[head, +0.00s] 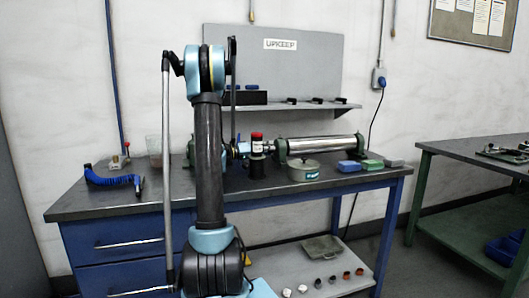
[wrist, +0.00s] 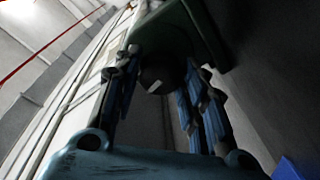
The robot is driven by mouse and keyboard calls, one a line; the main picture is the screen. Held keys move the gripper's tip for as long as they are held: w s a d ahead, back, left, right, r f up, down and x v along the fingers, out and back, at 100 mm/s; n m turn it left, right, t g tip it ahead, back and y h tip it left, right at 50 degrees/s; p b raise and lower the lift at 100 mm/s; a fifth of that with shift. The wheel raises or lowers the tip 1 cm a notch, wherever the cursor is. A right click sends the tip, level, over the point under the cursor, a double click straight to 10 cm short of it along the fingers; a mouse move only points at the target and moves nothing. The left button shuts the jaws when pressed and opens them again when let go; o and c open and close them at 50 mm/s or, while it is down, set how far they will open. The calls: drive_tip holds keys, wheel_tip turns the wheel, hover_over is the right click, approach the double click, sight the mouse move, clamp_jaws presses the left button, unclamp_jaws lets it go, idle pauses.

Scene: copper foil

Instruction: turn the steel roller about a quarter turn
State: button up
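The steel roller (head: 322,146) is a shiny horizontal cylinder on the bench, with its left end in a green bracket (head: 281,150). My arm stands in front of the area left of it. My gripper is mostly hidden there, with blue parts showing beside the arm. In the wrist view my gripper (wrist: 160,70) has its blue fingers spread. A dark round part (wrist: 157,76) with a small pale mark sits between the fingertips, and I cannot tell if they touch it. A dark green part (wrist: 207,30) rises behind the fingertips. The roller's steel surface is not clear in the wrist view.
A black jar with a red top (head: 257,146) and a round grey-green tin (head: 303,170) stand before the roller. Blue (head: 349,166) and green (head: 371,164) blocks lie to the right. A blue bent tool (head: 110,178) lies at the left. A grey shelf panel (head: 290,60) stands behind.

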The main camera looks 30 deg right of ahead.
drive_tip(key=shift+w+n, duration=0.15)
drive_tip(key=shift+n, duration=0.35)
drive_tip(key=n+y, duration=0.1)
drive_tip(key=n, duration=0.4)
drive_tip(key=shift+w, duration=0.1)
drive_tip(key=n, duration=0.3)
drive_tip(key=shift+n+g, duration=0.3)
drive_tip(key=shift+n+y, duration=0.3)
drive_tip(key=shift+n, duration=1.1)
drive_tip(key=shift+g, duration=0.4)
drive_tip(key=o, duration=1.1)
drive_tip(key=shift+c, duration=0.2)
drive_tip(key=v, duration=1.2)
